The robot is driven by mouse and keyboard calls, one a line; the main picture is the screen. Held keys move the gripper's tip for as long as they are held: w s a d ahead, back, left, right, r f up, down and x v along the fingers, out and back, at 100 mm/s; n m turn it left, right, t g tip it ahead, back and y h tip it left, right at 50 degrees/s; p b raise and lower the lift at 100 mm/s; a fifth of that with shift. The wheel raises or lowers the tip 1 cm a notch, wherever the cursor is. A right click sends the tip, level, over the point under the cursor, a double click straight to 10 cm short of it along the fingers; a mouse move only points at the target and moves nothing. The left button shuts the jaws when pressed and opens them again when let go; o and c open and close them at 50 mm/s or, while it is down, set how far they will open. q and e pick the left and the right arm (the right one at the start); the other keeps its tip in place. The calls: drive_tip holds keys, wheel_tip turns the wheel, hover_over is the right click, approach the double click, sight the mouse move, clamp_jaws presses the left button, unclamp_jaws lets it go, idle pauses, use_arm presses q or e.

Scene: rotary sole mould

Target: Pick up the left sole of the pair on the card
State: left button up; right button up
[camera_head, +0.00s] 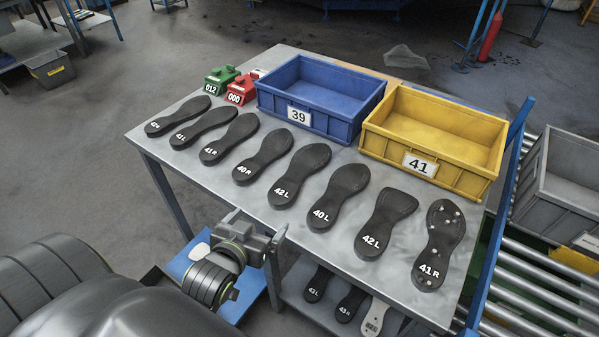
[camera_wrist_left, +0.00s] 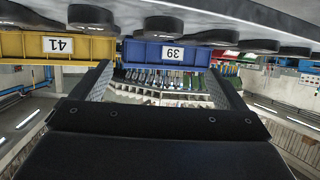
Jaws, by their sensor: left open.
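Several black soles with white size marks lie in a row on the grey table. The marks read 41 L (camera_head: 203,126), 41 R (camera_head: 230,138), 40 R (camera_head: 263,157), 42 L (camera_head: 300,175), 40 L (camera_head: 338,195), another 42 L (camera_head: 386,223), and 41 R with pale spots (camera_head: 439,245). The leftmost sole's mark (camera_head: 178,115) is hard to read. I cannot make out a card with a pair on it. My left gripper (camera_head: 256,226) is open and empty in front of the table's near edge, apart from the soles. Its spread fingers show in the left wrist view (camera_wrist_left: 163,82).
A blue bin marked 39 (camera_head: 345,131) and a yellow bin marked 41 (camera_head: 378,152) stand behind the soles. Green (camera_head: 217,84) and red (camera_head: 241,91) counters stand left of them. More soles lie on the lower shelf. A roller conveyor (camera_head: 520,290) runs at right.

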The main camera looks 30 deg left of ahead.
use_arm(q)
approach(284, 189)
drive_tip(key=x, duration=0.4)
drive_tip(key=shift+d+f+p, duration=0.15)
drive_tip(key=shift+p, duration=0.25)
drive_tip(key=shift+p+x, duration=0.45)
drive_tip(key=shift+x, duration=2.05)
drive_tip(key=shift+r, duration=0.2)
drive_tip(key=c, duration=1.2)
